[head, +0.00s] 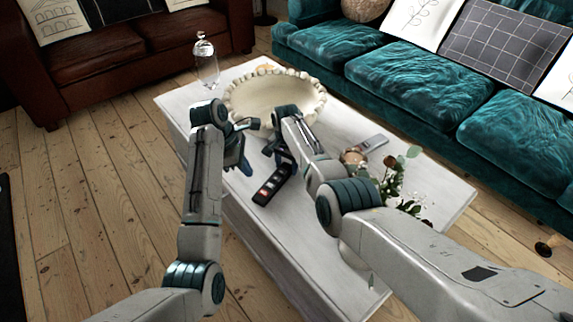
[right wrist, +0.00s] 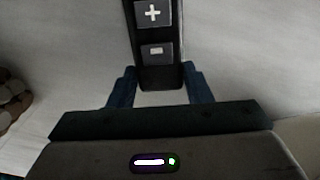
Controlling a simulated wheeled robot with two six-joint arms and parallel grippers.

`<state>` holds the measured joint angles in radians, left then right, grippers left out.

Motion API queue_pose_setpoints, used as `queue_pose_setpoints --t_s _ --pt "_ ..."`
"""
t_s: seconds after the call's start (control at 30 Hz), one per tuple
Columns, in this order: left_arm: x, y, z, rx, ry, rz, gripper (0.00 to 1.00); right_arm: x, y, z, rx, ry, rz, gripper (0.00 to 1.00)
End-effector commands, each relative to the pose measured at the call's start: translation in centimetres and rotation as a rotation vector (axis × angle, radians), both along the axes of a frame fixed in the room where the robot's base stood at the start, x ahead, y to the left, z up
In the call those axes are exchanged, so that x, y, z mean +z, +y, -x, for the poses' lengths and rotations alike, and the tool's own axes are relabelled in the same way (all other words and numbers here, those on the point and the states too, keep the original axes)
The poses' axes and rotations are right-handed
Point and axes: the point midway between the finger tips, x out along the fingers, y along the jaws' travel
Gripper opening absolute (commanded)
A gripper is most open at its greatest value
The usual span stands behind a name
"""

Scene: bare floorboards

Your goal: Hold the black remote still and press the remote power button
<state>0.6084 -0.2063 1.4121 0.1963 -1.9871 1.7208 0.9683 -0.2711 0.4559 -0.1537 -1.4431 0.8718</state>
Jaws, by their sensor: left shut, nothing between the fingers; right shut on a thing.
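The black remote (head: 271,187) lies on the white table (head: 232,200), near its left edge. Small buttons show on its face; I cannot tell which is the power button. My right gripper (head: 283,160) is shut on the remote's far end. In the right wrist view the remote (right wrist: 158,73) sits between the blue fingers of the right gripper (right wrist: 158,88), with a plus and a minus button visible. My left gripper (head: 246,168) is shut and empty, left of the remote and apart from it. Its fingertips are small and dark in the head view.
A large cream beaded bowl (head: 275,92) stands behind the grippers. A glass bottle (head: 206,62) is at the far left corner. The table's front is clear.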

Motion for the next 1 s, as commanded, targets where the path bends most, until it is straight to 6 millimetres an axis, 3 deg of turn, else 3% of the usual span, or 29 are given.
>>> queue_pose_setpoints --t_s 0.83,1.0 --pt "0.0 0.0 0.0 -0.001 0.0 0.0 0.0 0.02 0.02 -0.01 0.0 0.0 0.0 0.19" --pt "-0.05 -0.12 0.02 -0.07 -0.035 0.016 0.0 0.02 0.01 -0.02 0.0 0.0 0.0 0.19"
